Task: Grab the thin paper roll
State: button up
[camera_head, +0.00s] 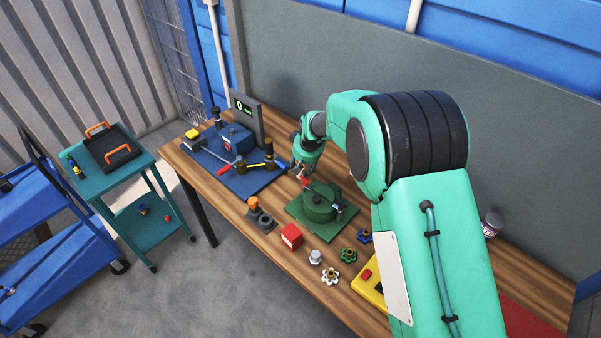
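I cannot pick out a thin paper roll for certain in the head view; it may be hidden or too small to tell. My gripper (301,173) points down above the wooden bench, just behind a green round pot (320,207) on a green mat (298,208). A small red piece (305,182) shows right at the fingertips, by the pot's back left edge. I cannot tell whether the fingers touch it or hold anything. The fingers are too small in the view to tell open from shut.
A blue mat (215,171) with tools lies left. Orange and grey pieces (255,205), a red box (291,236) and several knobs (348,255) stand in front. A yellow tray (369,291) is partly behind my arm. A teal cart (148,159) stands left of the bench.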

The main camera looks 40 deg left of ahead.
jog(key=shift+x, duration=1.7)
jog(key=shift+w, duration=0.1)
jog(key=shift+c, duration=0.3)
jog(key=c, duration=0.8)
